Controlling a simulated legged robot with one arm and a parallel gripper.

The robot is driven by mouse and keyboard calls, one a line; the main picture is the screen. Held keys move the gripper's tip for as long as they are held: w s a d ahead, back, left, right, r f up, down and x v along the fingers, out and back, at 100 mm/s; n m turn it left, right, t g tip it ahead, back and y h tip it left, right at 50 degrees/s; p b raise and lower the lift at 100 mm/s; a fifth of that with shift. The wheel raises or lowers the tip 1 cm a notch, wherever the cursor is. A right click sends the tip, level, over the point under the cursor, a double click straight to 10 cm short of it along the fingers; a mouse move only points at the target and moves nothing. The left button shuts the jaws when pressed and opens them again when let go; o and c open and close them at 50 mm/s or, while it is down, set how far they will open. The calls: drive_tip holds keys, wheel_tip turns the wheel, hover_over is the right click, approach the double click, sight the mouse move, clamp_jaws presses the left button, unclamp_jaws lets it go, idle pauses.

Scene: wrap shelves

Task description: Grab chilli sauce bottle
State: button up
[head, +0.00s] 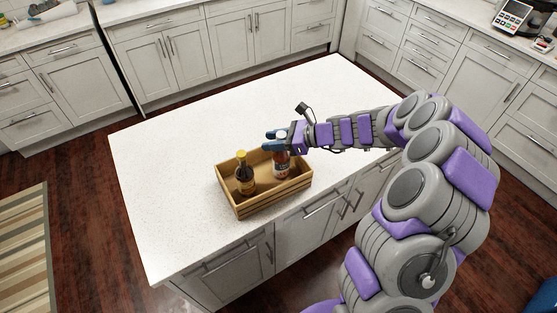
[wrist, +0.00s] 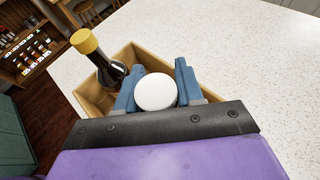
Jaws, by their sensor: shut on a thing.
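A bottle with a white cap, a reddish body and a pale label (head: 281,165) stands upright in the right part of a wooden crate (head: 262,207). Its white cap shows in the wrist view (wrist: 155,92). My gripper (head: 277,140) reaches in from the right and is shut on this bottle near its top, with the blue fingers (wrist: 156,88) on either side of the cap. A dark bottle with a yellow cap (head: 244,176) stands in the left part of the crate, apart from the gripper; it also shows in the wrist view (wrist: 104,62). I cannot read either label.
The crate sits near the front edge of a white island counter (head: 190,150). The counter is otherwise clear. Cabinets line the back and right walls. A card terminal (head: 513,15) stands at the far right. A striped rug (head: 25,250) lies on the floor at left.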

drive_tip(key=shift+d, duration=0.5)
clamp_jaws()
drive_tip(key=shift+a, duration=0.1)
